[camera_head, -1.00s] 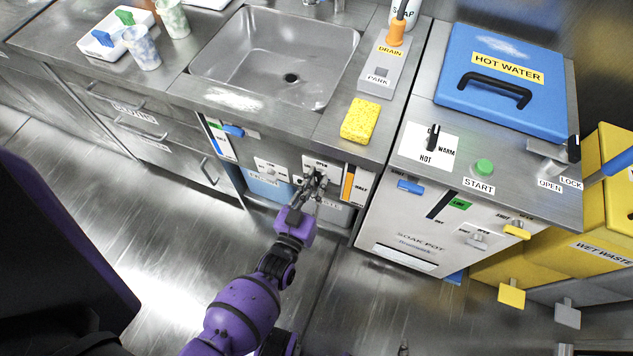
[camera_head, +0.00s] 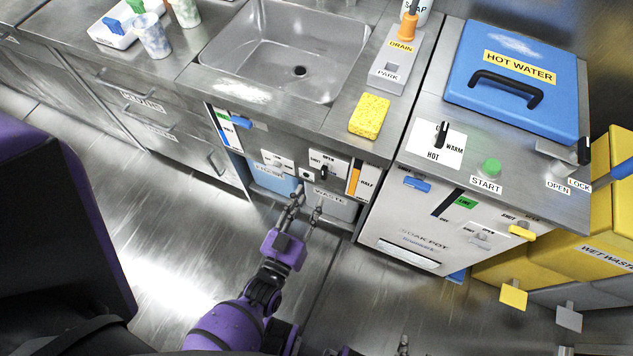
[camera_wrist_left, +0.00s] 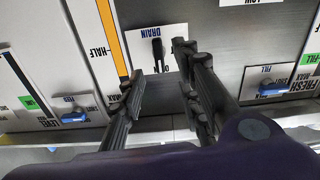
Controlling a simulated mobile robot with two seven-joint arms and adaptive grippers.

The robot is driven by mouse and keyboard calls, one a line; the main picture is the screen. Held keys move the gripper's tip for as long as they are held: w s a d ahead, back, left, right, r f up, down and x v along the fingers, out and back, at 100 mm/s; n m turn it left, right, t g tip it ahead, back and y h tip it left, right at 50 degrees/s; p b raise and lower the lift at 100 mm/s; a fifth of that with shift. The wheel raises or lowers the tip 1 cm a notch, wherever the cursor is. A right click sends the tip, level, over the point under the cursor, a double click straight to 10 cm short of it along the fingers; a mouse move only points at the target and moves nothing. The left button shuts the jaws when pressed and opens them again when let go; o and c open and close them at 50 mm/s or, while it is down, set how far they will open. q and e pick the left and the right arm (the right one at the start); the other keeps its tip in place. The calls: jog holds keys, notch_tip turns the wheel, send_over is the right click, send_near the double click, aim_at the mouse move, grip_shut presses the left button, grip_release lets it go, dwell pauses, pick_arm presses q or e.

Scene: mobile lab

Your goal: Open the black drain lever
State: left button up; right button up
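The black drain lever (camera_head: 323,171) sits on a white plate marked SHUT and OPEN on the sink cabinet's front. In the left wrist view the lever (camera_wrist_left: 158,55) stands near the DRAIN label, its long side close to upright in the picture. My left gripper (camera_head: 307,204) is in front of and below the plate, fingers spread and empty. In the left wrist view its fingertips (camera_wrist_left: 157,66) lie either side of the lever in the picture; I see no contact. A small grey tip (camera_head: 403,345) at the bottom edge may be my right gripper; its state is unclear.
A grey WASTE bin (camera_head: 335,203) and a blue bin (camera_head: 273,182) sit under the panel. A second white plate with a small lever (camera_head: 279,163) is left of the drain plate. The soak pot cabinet (camera_head: 400,225) stands right. Floor in front is open.

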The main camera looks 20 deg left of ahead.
pick_arm(q)
jog(key=s, duration=0.4)
jog(key=shift+a, duration=0.1)
